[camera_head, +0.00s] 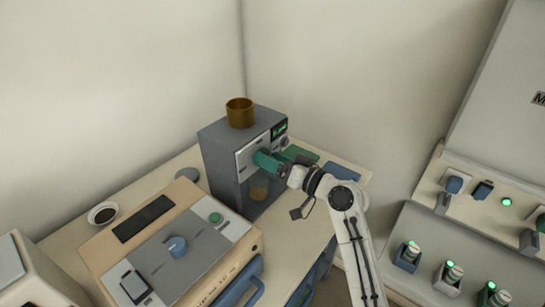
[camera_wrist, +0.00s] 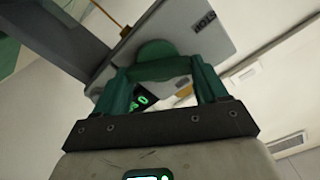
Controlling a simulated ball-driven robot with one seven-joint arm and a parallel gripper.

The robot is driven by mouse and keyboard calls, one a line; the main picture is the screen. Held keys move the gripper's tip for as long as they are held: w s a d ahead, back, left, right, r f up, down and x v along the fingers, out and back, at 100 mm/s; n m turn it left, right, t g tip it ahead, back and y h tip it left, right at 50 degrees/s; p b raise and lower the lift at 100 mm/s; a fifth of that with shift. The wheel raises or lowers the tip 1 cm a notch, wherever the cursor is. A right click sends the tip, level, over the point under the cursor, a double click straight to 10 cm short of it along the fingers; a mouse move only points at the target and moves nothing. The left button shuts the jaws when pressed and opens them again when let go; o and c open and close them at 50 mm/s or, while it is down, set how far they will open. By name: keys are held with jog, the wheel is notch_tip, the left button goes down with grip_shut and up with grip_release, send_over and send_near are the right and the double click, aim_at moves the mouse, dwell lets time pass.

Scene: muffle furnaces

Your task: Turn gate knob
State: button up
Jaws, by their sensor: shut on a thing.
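The gate knob (camera_wrist: 156,49) is a round green knob on the light panel of a grey machine (camera_head: 218,160), seen close in the wrist view. My gripper (camera_head: 263,159) reaches the upper front of this machine from the right. In the wrist view the teal fingers of my gripper (camera_wrist: 160,69) close in around the knob, shut on it. The fingers hide part of the knob. In the head view my fingers cover it, and its turn angle cannot be told.
A brass cup (camera_head: 240,113) stands on top of the grey machine. A wall panel with several switches (camera_head: 454,185) is at right.

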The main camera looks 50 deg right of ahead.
jog(key=m+p, duration=0.3)
jog(key=m, duration=0.2)
jog(key=m+p, duration=0.3)
jog(key=m, duration=0.3)
jog(key=shift+d+f, duration=0.15)
jog(key=shift+d, duration=0.05)
jog(key=shift+f+m, duration=0.1)
jog(key=shift+m, duration=0.2)
jog(key=o, duration=1.1)
jog(key=shift+c, duration=0.2)
jog(key=s+b, duration=0.2)
jog(key=s, duration=0.8)
jog(key=shift+s+d, duration=0.15)
jog(key=shift+s, duration=0.25)
